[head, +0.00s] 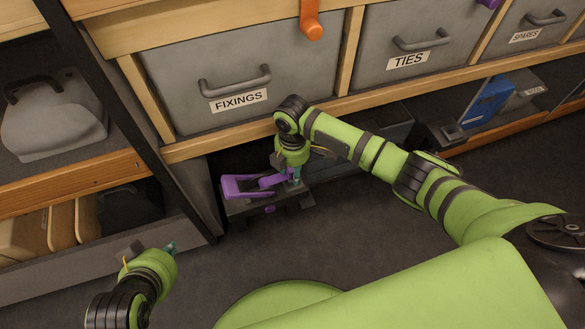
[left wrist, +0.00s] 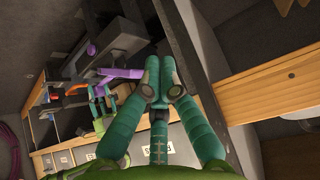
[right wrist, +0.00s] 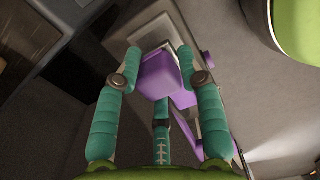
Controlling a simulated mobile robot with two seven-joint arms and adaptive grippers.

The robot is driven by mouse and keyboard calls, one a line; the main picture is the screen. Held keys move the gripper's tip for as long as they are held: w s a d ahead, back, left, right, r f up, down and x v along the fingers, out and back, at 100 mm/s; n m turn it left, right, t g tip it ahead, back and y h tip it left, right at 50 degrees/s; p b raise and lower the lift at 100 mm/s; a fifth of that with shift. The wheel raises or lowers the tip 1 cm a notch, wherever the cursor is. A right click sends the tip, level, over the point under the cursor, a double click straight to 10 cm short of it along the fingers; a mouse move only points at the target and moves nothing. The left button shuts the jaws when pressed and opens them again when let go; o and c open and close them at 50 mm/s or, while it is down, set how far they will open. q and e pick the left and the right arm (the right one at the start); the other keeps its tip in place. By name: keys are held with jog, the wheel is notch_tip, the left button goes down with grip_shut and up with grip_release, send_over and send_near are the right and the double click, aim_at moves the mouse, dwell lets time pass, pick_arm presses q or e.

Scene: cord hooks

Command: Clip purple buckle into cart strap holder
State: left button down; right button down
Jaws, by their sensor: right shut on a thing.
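A purple buckle (right wrist: 158,77) is held between the fingertips of my right gripper (right wrist: 160,68), which is shut on it. In the head view my right gripper (head: 296,176) is low over a small dark cart (head: 240,207) under the drawers. A flat purple frame-like piece (head: 238,187) is at the cart's left top, close beside the buckle. I cannot tell whether this is the strap holder or whether the two touch. My left gripper (head: 168,247) is away to the lower left, empty, its fingertips together in the left wrist view (left wrist: 158,72).
Grey drawers labelled FIXINGS (head: 240,80) and TIES (head: 415,45) are above the cart. An orange hook (head: 311,20) hangs in front. A dark post (head: 130,110) and a left shelf with a grey case (head: 48,115) flank the space. The floor (head: 370,225) before the cart is clear.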

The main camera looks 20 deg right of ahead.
jog(key=shift+f+b, duration=0.75)
jog(key=shift+b, duration=0.05)
pick_arm(q)
jog(key=w+d+r+t+h, duration=0.1)
jog(key=w+d+r+t, duration=0.1)
jog(key=r, duration=0.3)
jog(key=w+d+r+m+t+h, duration=0.1)
jog(key=w+d+r+t, duration=0.1)
jog(key=w+r+t, duration=0.3)
jog(key=shift+d+r+h, duration=0.2)
jog(key=shift+d+h, duration=0.15)
jog(key=shift+h, duration=0.05)
pick_arm(e)
jog(key=shift+f, duration=0.2)
pick_arm(q)
jog(key=shift+r, duration=0.15)
jog(key=shift+r, duration=0.35)
jog(key=shift+r+p, duration=0.2)
jog(key=shift+p, duration=0.25)
jog(key=shift+r, duration=0.2)
jog(key=shift+r+p, duration=0.15)
jog(key=shift+p, duration=0.25)
dwell(0.5)
jog(key=shift+r, duration=0.2)
